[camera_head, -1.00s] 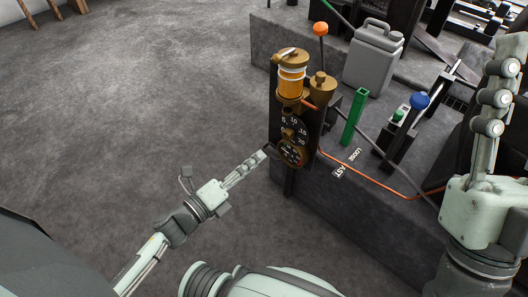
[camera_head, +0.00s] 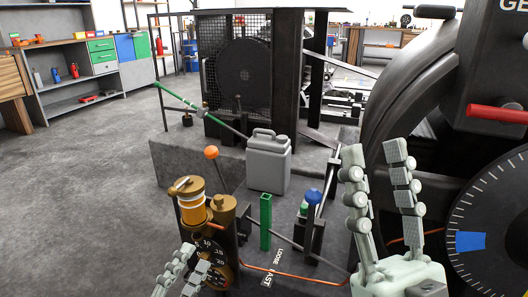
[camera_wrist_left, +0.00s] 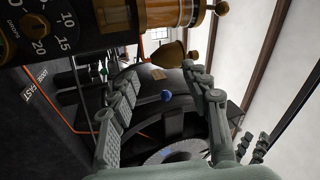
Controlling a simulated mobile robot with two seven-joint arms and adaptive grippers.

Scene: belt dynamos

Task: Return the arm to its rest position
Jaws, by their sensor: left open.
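My left gripper (camera_head: 194,260) shows at the bottom edge of the head view, in front of the lower left of the brass-and-amber oiler unit (camera_head: 193,210) with its black dial (camera_head: 209,252). In the left wrist view its two fingers (camera_wrist_left: 168,78) are spread with nothing between them. The oiler's brass parts (camera_wrist_left: 178,52) show beyond and above the fingers there, and the dial (camera_wrist_left: 42,27) is at the upper left. My right gripper (camera_head: 375,150) stands upright at the right of the head view, its fingers apart and empty. Most of the left arm is out of view.
A grey jerry can (camera_head: 268,165), a green post (camera_head: 265,222), an orange-knobbed lever (camera_head: 211,153) and a blue-knobbed lever (camera_head: 313,197) stand on the dark plinth. A large dark machine (camera_head: 440,110) fills the right. The floor (camera_head: 100,190) at left is clear.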

